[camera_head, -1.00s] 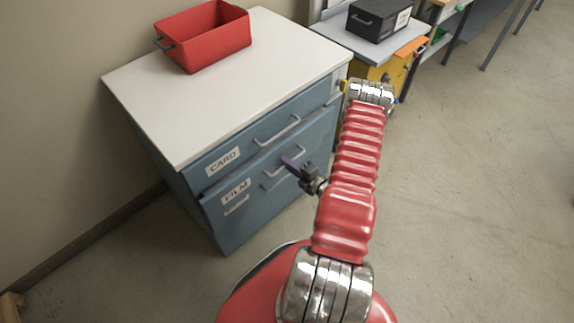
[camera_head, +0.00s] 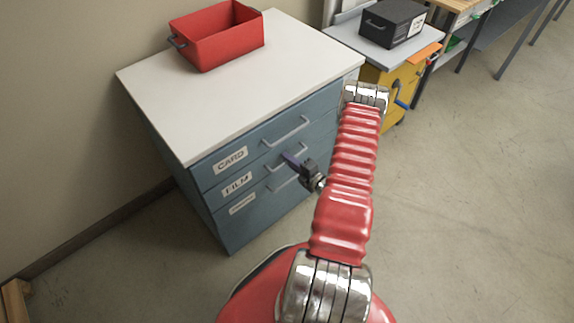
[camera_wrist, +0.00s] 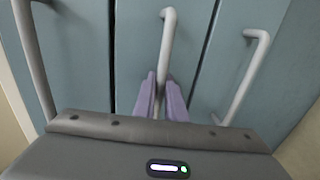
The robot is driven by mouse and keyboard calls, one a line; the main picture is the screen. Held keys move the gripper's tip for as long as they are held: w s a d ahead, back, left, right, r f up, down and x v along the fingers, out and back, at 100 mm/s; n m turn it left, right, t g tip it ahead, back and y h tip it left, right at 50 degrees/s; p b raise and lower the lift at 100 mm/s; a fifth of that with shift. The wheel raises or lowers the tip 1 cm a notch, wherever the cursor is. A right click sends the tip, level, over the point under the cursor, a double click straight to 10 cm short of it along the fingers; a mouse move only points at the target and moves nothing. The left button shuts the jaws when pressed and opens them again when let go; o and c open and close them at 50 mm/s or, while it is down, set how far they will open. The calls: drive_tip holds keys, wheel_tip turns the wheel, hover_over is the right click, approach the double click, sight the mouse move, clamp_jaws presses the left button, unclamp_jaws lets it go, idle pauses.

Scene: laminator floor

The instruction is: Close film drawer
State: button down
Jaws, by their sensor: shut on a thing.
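The film drawer (camera_head: 258,174) is the middle drawer of a blue cabinet, marked with a FILM label (camera_head: 237,185). Its front looks about level with the drawers above and below in the head view. My gripper (camera_head: 290,157) is at its handle (camera_head: 300,149). In the wrist view, the purple fingers of my gripper (camera_wrist: 164,84) are closed around the film drawer's grey bar handle (camera_wrist: 167,38). The lower part of the handle is hidden between and behind the fingers.
The card drawer (camera_head: 256,144) is above and a third drawer (camera_head: 262,203) below; both look shut. A red bin (camera_head: 225,48) stands on the white cabinet top (camera_head: 150,90). A yellow cabinet (camera_head: 394,77) with a black box (camera_head: 388,30) is behind my arm. Open floor lies right.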

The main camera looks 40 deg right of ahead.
drive_tip(key=shift+w+f, duration=0.15)
drive_tip(key=c, duration=2.1)
unclamp_jaws()
drive_tip(key=shift+w, duration=0.1)
drive_tip(key=v, duration=1.4)
